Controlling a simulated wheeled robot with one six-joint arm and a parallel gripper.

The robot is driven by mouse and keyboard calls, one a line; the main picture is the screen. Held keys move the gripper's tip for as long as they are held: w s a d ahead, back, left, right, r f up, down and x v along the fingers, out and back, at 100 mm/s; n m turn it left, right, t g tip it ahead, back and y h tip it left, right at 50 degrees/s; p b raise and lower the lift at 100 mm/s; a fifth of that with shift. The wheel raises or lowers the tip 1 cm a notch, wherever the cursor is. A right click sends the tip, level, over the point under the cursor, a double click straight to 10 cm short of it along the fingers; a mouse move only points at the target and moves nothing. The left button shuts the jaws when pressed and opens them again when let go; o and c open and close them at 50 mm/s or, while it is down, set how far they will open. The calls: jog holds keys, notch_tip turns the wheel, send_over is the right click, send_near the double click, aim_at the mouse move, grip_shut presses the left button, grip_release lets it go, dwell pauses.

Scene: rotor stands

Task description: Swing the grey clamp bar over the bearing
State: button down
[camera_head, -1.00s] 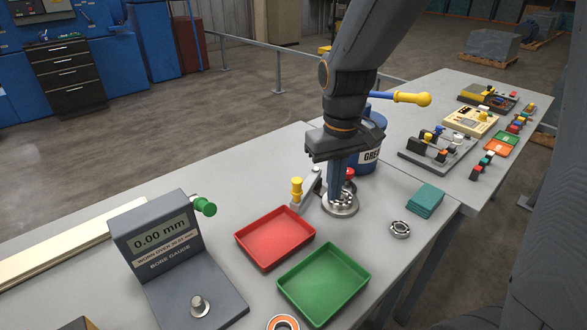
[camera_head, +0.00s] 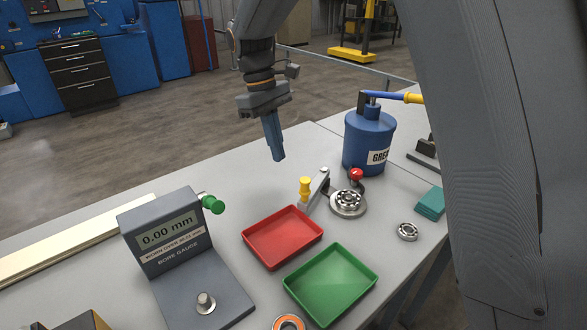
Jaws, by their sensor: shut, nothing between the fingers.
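The grey clamp bar (camera_head: 318,187) stands beside the bearing, swung off to its left, with a yellow knob (camera_head: 305,186) at its near end. The bearing (camera_head: 348,199) sits in a round metal seat (camera_head: 349,212), its top uncovered. A red knob (camera_head: 355,174) stands just behind the seat. My gripper (camera_head: 279,158) is shut and empty, pointing down above the bench, to the left of and behind the yellow knob, apart from it.
A blue grease pot (camera_head: 366,147) with a blue lever stands behind the bearing. A red tray (camera_head: 282,238), a green tray (camera_head: 330,283) and a bore gauge (camera_head: 178,250) stand in front. A loose bearing (camera_head: 407,231) and teal cloths (camera_head: 430,203) lie to the right. The bench left of the clamp is clear.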

jog(key=s+d+f+p, duration=0.3)
jog(key=d+f, duration=0.1)
jog(key=shift+s+f, duration=0.3)
jog(key=shift+f, duration=0.05)
jog(key=shift+a, duration=0.15)
